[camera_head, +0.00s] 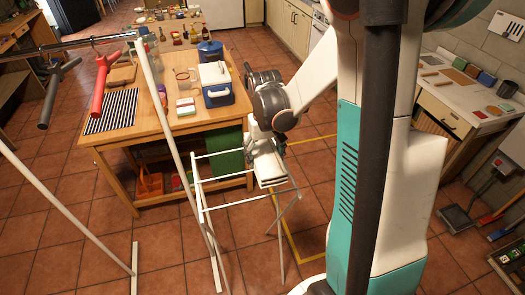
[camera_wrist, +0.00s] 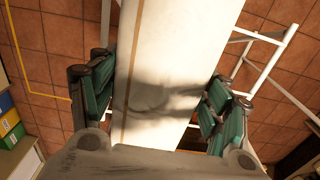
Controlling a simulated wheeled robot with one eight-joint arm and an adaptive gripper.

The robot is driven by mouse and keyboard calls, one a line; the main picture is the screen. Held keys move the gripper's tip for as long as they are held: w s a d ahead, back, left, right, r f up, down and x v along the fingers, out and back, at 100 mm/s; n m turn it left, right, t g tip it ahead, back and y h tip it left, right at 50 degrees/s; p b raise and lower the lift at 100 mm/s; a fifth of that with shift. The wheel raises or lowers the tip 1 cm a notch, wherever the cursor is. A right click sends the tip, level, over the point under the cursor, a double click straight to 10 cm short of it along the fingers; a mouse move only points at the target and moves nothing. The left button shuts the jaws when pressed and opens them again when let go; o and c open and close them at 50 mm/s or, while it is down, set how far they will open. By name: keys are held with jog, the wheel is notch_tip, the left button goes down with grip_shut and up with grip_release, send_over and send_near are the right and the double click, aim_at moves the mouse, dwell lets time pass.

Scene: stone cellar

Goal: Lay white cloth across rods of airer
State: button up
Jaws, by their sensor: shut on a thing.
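The white cloth (camera_wrist: 165,60) fills the middle of the wrist view as a broad pale band with a tan stripe along its left side. My gripper (camera_wrist: 160,85) is shut on it, with green finger pads at both sides. In the head view the cloth (camera_head: 270,173) shows small and white below my gripper (camera_head: 264,148), at the upper right part of the airer. The airer (camera_head: 204,210) is a white frame with thin rods standing on the floor. Its rods (camera_wrist: 262,72) show at the right in the wrist view. Whether the cloth touches a rod I cannot tell.
A wooden table (camera_head: 160,135) with a blue cooler box (camera_head: 217,85), a blue pot (camera_head: 209,50) and a striped cloth (camera_head: 112,110) stands behind the airer. A garment rail (camera_head: 160,95) with a red hanger (camera_head: 101,84) stands at left. Yellow lines mark the tiled floor.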

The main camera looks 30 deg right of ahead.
jog(key=shift+f, duration=0.15)
notch_tip(320, 180, down, 9)
jog(key=b, duration=0.8)
jog(key=shift+b, duration=0.4)
jog(key=o, duration=1.4)
jog(key=shift+o, duration=0.6)
jog(key=shift+r+p, duration=3.05)
jog(key=shift+r, duration=1.4)
